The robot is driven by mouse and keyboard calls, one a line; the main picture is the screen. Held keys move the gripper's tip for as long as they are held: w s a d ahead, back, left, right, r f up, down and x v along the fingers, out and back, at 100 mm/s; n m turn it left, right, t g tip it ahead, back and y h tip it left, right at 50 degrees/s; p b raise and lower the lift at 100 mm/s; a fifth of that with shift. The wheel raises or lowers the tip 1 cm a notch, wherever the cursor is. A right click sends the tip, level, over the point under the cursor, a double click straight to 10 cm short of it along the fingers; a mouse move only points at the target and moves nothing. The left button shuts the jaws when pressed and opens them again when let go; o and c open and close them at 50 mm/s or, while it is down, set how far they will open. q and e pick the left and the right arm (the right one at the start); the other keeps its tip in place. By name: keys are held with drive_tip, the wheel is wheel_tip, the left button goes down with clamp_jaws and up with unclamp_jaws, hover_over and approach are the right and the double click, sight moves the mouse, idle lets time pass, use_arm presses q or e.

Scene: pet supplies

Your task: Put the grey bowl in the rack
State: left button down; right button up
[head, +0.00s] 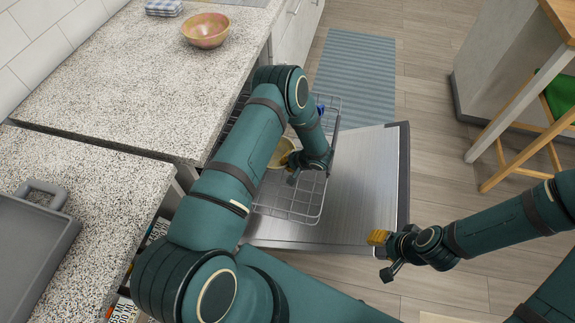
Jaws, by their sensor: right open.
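The wire rack (300,212) is pulled out over the open dishwasher door. A yellowish-tan bowl (279,152) is in the rack, partly hidden by my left arm. I see no bowl that is plainly grey. My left gripper (296,172) reaches down over the rack, right beside the tan bowl. Its fingers are mostly hidden, so I cannot tell whether they touch or hold the bowl. My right gripper (382,255) is open and empty, above the floor just past the door's edge.
A pinkish-orange bowl (206,30) and a folded cloth (164,7) are on the speckled counter (110,75). A grey tray (35,235) lies on the near counter. The metal door (365,175) is bare right of the rack. A stool (540,140) stands at far right.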

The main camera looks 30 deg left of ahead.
use_arm(q)
drive_tip(key=shift+f, duration=0.45)
drive_tip(key=shift+f, duration=0.1)
drive_tip(key=c, duration=1.4)
unclamp_jaws()
